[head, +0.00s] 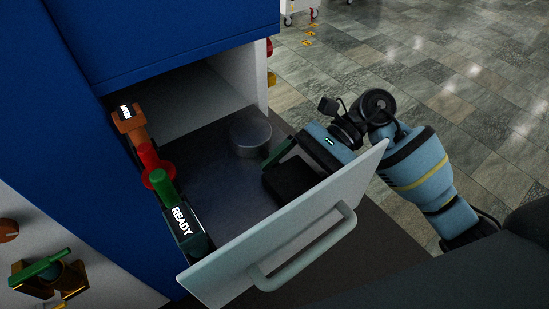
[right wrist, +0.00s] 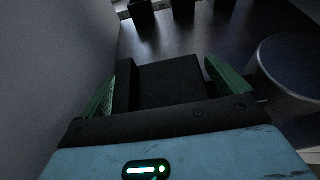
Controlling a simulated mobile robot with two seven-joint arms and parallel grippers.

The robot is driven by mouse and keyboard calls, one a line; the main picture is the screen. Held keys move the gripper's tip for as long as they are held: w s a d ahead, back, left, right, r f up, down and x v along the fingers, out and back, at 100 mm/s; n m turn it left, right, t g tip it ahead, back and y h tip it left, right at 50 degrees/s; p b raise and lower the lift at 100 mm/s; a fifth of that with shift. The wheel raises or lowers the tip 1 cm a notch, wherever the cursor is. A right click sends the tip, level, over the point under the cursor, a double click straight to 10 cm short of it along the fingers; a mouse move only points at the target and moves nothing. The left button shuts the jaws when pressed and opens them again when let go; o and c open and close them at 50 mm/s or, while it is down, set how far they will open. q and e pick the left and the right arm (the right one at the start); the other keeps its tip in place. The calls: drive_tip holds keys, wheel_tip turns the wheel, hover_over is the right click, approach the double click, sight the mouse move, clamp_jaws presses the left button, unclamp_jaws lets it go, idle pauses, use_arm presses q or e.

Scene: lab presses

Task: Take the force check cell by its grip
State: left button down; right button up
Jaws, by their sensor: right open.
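My right gripper (head: 280,163) reaches over the front panel into the open drawer (head: 215,175), fingers open. In the right wrist view, a dark block (right wrist: 168,84) lies between its two green-padded fingers (right wrist: 165,80); they do not visibly clamp it. The head view shows this black block (head: 292,183) low in the drawer, partly covered by the gripper. A round grey metal puck (head: 250,138) lies beyond the gripper; it also shows in the right wrist view (right wrist: 290,75). No label marks either as the force check cell, so I cannot tell which it is. My left gripper is out of view.
A green-handled piece labelled READY (head: 182,222), a red piece (head: 152,162) and an orange piece (head: 130,122) line the drawer's left side. The pale front panel (head: 300,222) with its handle (head: 310,250) stands below my right arm. Blue cabinet (head: 180,35) surfaces bound the left and back.

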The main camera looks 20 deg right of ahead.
drive_tip(key=c, duration=0.9)
drive_tip(key=shift+r, duration=0.1)
drive_tip(key=shift+r, duration=0.1)
